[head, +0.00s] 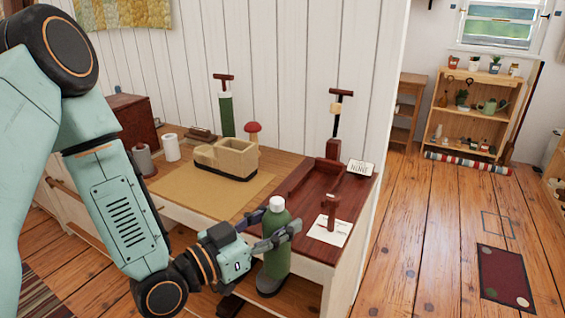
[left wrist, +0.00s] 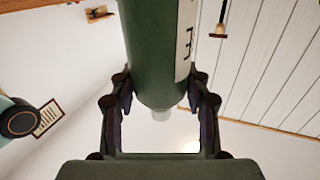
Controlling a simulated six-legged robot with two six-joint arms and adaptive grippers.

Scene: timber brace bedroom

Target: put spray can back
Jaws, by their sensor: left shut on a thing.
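The spray can (head: 277,262) is a dark green cylinder with a pale cap. In the head view it is roughly upright, in front of the desk's near edge. My left gripper (head: 272,232) is shut on its upper body, just below the cap. In the left wrist view the green can (left wrist: 160,50) fills the space between the two fingers, with part of a pale label on its right side. The can's base seems clear of the desk top. I cannot tell what is directly under it. My right gripper is not in view.
The wooden desk (head: 180,192) carries a tan block-shaped model (head: 227,158), a red-brown tray (head: 300,190), a white card (head: 328,231) and a green cylinder with a T-handle (head: 226,115). Open plank floor (head: 420,220) lies right, with a shelf (head: 468,118) behind and a dark mat (head: 505,277).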

